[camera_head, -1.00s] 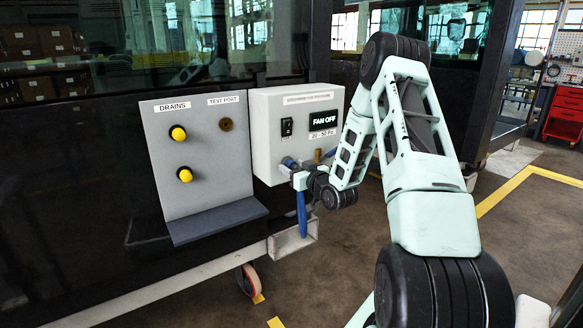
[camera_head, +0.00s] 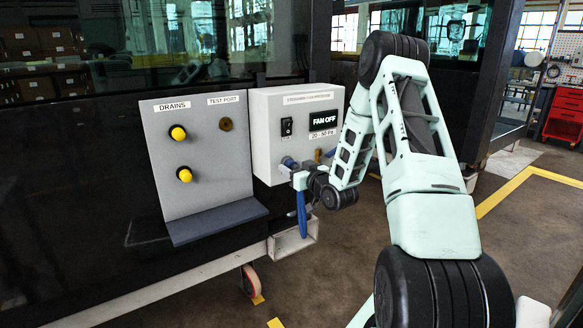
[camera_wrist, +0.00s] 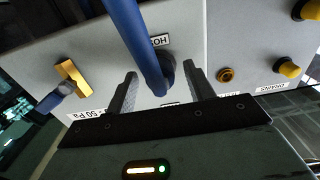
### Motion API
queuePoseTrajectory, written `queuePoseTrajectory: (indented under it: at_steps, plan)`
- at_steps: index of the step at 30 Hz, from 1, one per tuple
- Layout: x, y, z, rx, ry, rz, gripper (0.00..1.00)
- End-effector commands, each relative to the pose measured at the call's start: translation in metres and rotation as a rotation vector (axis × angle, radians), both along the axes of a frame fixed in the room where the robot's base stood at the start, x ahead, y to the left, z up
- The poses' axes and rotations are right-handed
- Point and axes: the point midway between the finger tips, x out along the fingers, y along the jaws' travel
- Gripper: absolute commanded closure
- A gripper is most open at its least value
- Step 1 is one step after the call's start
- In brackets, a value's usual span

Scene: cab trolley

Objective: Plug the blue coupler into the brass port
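The blue coupler (camera_head: 289,163) sits at the lower front of the grey control box, with its blue hose (camera_head: 302,213) hanging down. In the wrist view the dark blue coupler (camera_wrist: 168,66) is against the box face beside a partly covered label, and the hose crosses in front. My gripper (camera_wrist: 160,72) is open, its fingers on either side of the coupler and hose, with gaps showing. In the head view my gripper (camera_head: 298,177) is at the coupler, its fingers hard to make out. The round brass port (camera_head: 226,124) under the "TEST PORT" label appears empty; it also shows in the wrist view (camera_wrist: 226,75).
Two yellow drain knobs (camera_head: 178,133) stick out of the grey panel left of the port, above a dark ledge (camera_head: 220,220). Space before the panel is clear.

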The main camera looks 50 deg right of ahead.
Motion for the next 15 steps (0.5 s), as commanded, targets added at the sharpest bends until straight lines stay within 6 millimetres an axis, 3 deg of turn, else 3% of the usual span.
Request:
queuePoseTrajectory:
  at_steps: [1, 5, 6, 15]
  plan:
    - [0.0000, 0.0000, 0.0001, 0.000, 0.000, 0.000, 0.60]
    - [0.0000, 0.0000, 0.0001, 0.000, 0.000, 0.000, 0.96]
    - [0.0000, 0.0000, 0.0001, 0.000, 0.000, 0.000, 1.00]
    - [-0.0069, 0.0014, 0.0000, -0.001, 0.000, 0.000, 1.00]
